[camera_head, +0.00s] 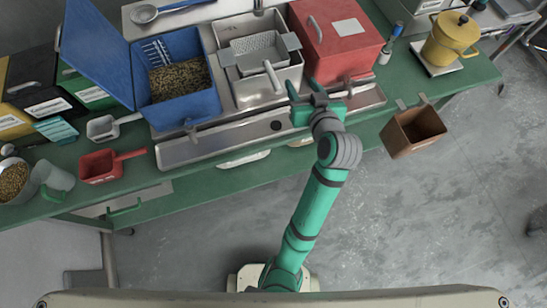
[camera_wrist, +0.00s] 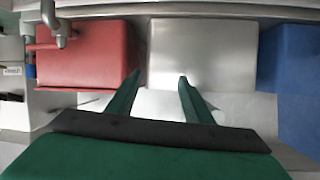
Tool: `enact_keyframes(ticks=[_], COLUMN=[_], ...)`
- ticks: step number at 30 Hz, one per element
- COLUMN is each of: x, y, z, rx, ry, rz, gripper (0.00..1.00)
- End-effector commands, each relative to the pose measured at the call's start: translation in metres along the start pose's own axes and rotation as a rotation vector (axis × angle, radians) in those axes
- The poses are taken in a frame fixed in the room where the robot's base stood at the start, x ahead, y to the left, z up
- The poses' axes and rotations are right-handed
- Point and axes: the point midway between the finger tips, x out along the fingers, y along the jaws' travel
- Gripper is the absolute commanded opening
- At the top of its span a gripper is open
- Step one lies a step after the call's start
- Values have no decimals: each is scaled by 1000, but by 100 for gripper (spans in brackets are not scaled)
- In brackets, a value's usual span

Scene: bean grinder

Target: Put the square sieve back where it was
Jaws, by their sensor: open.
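The square sieve (camera_head: 258,50) is grey, with a perforated middle, side flanges and a handle pointing toward the front. It sits over the open top of the metal bin (camera_head: 240,98) between the blue and red bins. My gripper (camera_head: 302,87) is open and empty, in front of the red bin and just right of the sieve's handle. In the wrist view my two fingers (camera_wrist: 158,80) are apart, with the metal bin's plain front (camera_wrist: 204,55) beyond them. I cannot make out the sieve in the wrist view.
The blue bin (camera_head: 205,105) of beans with its raised lid stands left, the closed red bin (camera_head: 330,62) right. A metal ledge (camera_head: 220,140) runs along the front. A red scoop (camera_head: 100,166) lies left.

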Motion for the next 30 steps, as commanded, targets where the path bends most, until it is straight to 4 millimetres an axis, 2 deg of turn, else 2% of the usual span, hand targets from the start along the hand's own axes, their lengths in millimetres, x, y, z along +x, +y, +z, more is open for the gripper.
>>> enact_keyframes(ticks=[1,3,8,12,20,24,30], x=[-1,-3,-16,-33,-77,-110,-164], y=[-3,-6,-16,-25,-46,-61,-86], z=[22,44,93,130,184,210,233], rx=[23,48,88,104,100,81,41], ry=[-6,-1,11,20,40,54,81], rz=[19,50,115,165,233,257,268], gripper=[47,47,47,47,47,47,47])
